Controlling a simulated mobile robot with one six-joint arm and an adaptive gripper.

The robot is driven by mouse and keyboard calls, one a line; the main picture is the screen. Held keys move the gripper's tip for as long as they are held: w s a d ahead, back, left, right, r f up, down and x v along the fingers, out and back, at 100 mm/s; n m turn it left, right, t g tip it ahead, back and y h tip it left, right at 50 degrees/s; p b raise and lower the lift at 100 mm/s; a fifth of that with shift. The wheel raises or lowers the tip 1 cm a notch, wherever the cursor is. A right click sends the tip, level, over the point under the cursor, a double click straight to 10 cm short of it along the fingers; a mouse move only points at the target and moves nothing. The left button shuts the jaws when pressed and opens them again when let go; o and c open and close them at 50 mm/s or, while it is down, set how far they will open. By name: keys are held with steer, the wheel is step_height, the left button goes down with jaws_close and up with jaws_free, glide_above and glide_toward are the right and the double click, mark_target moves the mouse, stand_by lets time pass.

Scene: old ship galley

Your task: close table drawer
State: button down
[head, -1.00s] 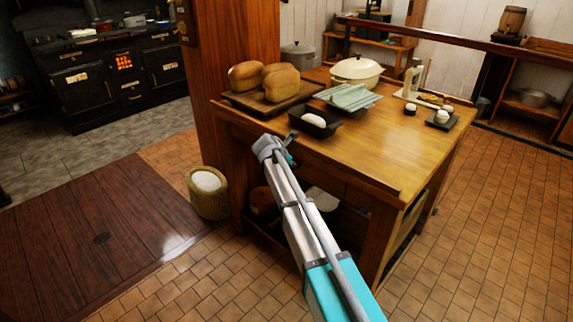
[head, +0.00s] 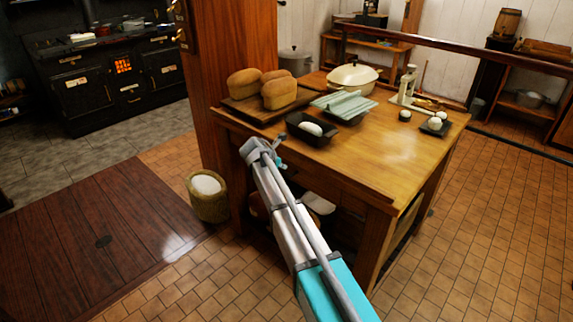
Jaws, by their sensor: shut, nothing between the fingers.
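The wooden table (head: 385,160) stands in the middle, its long front side towards me. My gripper (head: 277,150) is at the left part of that front side, just below the tabletop edge in the picture. It looks shut with nothing in it, though its fingers are small here. I cannot tell whether it touches the table. My arm crosses in front of the table. No drawer front stands out clearly; the dark area under the tabletop and my arm hide much of that side, so I cannot tell how far a drawer is open.
A bucket (head: 208,197) stands by the left table leg, near a wooden post (head: 240,45). Tiled floor is clear at right (head: 500,210).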

steer(key=shift+p+v, duration=1.05)
steer(key=shift+v, duration=0.85)
steer(key=shift+s, duration=0.1)
steer(key=s+d+r+m+g+y+p, duration=0.2)
steer(key=s+d+m+g+p, duration=0.3)
steer(key=s+d+m, duration=0.95)
steer(key=s+d+r+m+y+p, duration=0.1)
steer(key=s+d+m+p, duration=0.1)
steer(key=s, duration=0.4)
steer(key=s+d+r+m+g+y+p, duration=0.1)
steer(key=s+d+r+m+p, duration=0.1)
steer(key=s+d+m, duration=0.3)
steer(key=s+d+r+m+g+y+p, duration=0.1)
steer(key=s+d+m+p, duration=0.2)
steer(key=s+m, duration=0.3)
steer(key=shift+s+d+r+y, duration=0.25)
steer(key=shift+s+d+y, duration=0.05)
steer(key=shift+s, duration=0.5)
